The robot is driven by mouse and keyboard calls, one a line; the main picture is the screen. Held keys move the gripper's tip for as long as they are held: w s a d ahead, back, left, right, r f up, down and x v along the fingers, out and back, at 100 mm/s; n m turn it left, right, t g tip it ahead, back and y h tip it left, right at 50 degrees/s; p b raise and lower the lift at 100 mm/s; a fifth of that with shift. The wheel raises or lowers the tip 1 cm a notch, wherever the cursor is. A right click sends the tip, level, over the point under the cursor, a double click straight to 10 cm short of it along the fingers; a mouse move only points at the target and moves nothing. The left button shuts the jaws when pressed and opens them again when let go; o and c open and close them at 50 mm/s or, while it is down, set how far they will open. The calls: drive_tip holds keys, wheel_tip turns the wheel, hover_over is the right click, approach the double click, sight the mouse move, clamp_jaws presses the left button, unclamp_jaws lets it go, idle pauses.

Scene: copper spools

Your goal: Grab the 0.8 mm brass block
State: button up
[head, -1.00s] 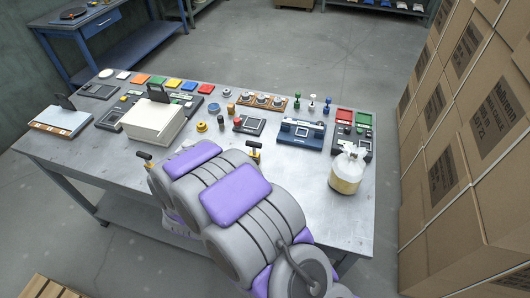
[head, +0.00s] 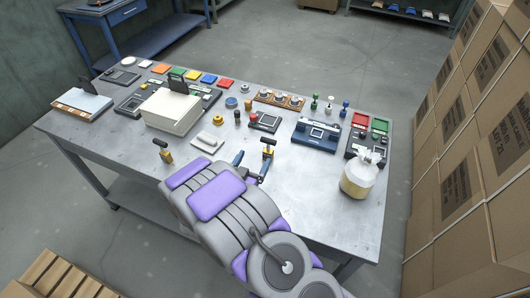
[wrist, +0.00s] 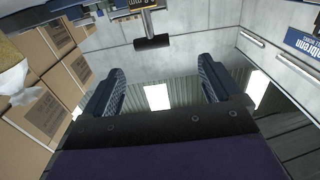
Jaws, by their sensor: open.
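Two small brass-yellow blocks with black T-shaped handles stand near the front of the grey bench: a left block (head: 167,158) and a right block (head: 267,154). I cannot read a size on either in the head view. My gripper (head: 252,166) is open and empty, low over the front of the bench beside the right block. In the wrist view my gripper (wrist: 160,80) shows two blue-grey fingers wide apart. Beyond them is a black T-handle (wrist: 152,42) on a metal stem, with a yellow block (wrist: 141,4) bearing dark marks, cut off by the top edge.
A cream box (head: 172,110) and a small whitish block (head: 207,142) are left of my gripper. A blue device (head: 316,134) and a bagged spool (head: 359,180) stand to the right. Small parts line the back. Stacked cartons (head: 465,130) flank the bench's right side.

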sight(266, 142)
drive_tip(key=w+d, duration=0.4)
drive_tip(key=shift+w+r+b, duration=0.15)
drive_tip(key=shift+w+b, duration=0.05)
drive_tip(key=shift+b, duration=0.2)
drive_tip(key=shift+w, duration=0.25)
drive_tip(key=shift+w+a+b, duration=0.25)
drive_tip(key=shift+w+b, duration=0.1)
drive_tip(key=shift+w, duration=0.3)
drive_tip(key=x, duration=0.2)
drive_tip(key=b+x, duration=0.1)
drive_tip(key=x, duration=0.1)
drive_tip(key=shift+s+d+f, duration=0.15)
drive_tip(key=shift+d+f, duration=0.05)
drive_tip(key=shift+f, duration=0.05)
drive_tip(key=shift+d, duration=0.3)
drive_tip(key=shift+a, duration=0.6)
drive_tip(key=c, duration=0.4)
drive_tip(key=shift+d, duration=0.4)
drive_tip(key=c, duration=0.7)
drive_tip(key=shift+a, duration=0.25)
clamp_jaws()
